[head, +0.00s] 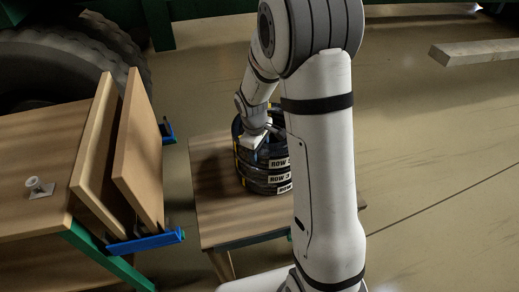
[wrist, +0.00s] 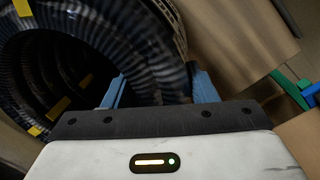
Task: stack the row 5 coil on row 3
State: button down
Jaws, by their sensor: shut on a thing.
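A stack of black hose coils stands on a small wooden table (head: 215,215) in the head view. The upper coil (head: 257,165) has a white label reading "ROW", its digit cut off by my arm. Below it is the row 3 coil (head: 262,180), its label readable, and under that another coil (head: 268,190) with a partly hidden label. My gripper (head: 254,152) is at the top left of the stack, shut on the upper coil's ring. In the wrist view, the blue fingers of my gripper (wrist: 160,88) straddle the ribbed black hose (wrist: 125,45) with yellow bands. Any gap under the held coil is not clear.
To the left is a wooden bench (head: 40,215) with a small white fitting (head: 38,186) and two upright boards (head: 138,150) in blue brackets (head: 147,242). A large tyre (head: 75,50) stands behind. A pale beam (head: 480,54) is at upper right.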

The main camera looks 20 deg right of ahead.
jog(key=shift+w+f, duration=0.1)
jog(key=shift+f, duration=0.15)
dwell(0.3)
jog(key=c, duration=0.5)
grip_release()
jog(key=shift+f, duration=0.15)
jog(key=shift+s+a+r+p, duration=0.15)
jog(key=shift+r+p, duration=0.65)
jog(key=shift+r, duration=0.4)
jog(key=shift+s+a+r+p, duration=0.1)
jog(key=shift+r+p, duration=0.7)
jog(key=shift+r, duration=0.35)
jog(key=shift+s+a+r+p, duration=0.15)
jog(key=shift+r+p, duration=0.65)
jog(key=shift+r, duration=0.4)
jog(key=shift+w, duration=0.1)
